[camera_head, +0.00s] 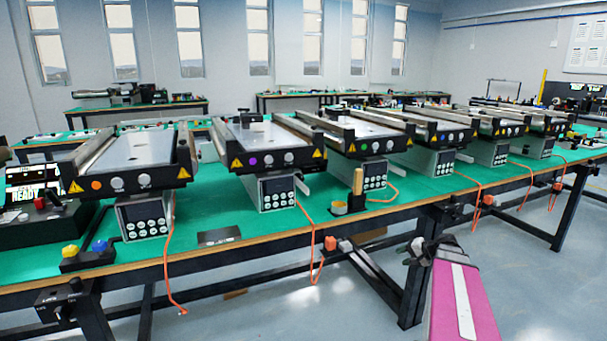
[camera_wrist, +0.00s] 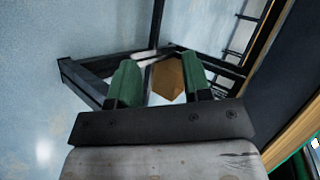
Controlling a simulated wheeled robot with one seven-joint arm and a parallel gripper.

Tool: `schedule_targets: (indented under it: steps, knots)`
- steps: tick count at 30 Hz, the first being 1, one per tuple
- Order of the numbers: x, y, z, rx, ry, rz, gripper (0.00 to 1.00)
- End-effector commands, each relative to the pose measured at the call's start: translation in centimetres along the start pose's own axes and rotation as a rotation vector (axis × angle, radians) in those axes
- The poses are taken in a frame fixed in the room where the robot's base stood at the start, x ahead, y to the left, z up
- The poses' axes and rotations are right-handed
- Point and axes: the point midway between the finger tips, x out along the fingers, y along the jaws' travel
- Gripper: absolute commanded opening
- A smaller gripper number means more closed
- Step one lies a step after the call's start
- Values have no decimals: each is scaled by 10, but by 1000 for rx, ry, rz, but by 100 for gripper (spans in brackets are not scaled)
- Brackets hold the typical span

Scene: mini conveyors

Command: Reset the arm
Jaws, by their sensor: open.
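My gripper (camera_head: 420,250) is in front of the green table's front edge, at the end of my pink arm, in the lower right of the head view. In the wrist view my gripper (camera_wrist: 157,82) shows two green-padded fingers spread apart. A brown, angular shape (camera_wrist: 167,78) appears in the gap between the fingers. It touches neither finger clearly and looks like something farther off, below. The wrist view faces the pale floor and the dark table frame.
The green table (camera_head: 226,213) carries a row of mini conveyors, with one at the left (camera_head: 130,150). A black control box with a red knob (camera_head: 40,202) stands at the far left. Dark table legs (camera_head: 422,280) stand close beside my gripper. The floor (camera_head: 540,260) at right is clear.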

Motion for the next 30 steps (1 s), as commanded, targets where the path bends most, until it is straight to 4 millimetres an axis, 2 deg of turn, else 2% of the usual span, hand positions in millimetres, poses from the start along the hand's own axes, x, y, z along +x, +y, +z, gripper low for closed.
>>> schedule_targets:
  steps: [1, 9, 18, 24, 30]
  knots:
    - [14, -4, 24, -29, -39, 54, 45]
    - [63, -7, 115, -197, -200, 349, 45]
    - [82, -4, 200, -424, -317, 670, 45]
    - [82, -3, 230, -545, -347, 818, 45]
    - [82, -3, 238, -588, -352, 871, 45]
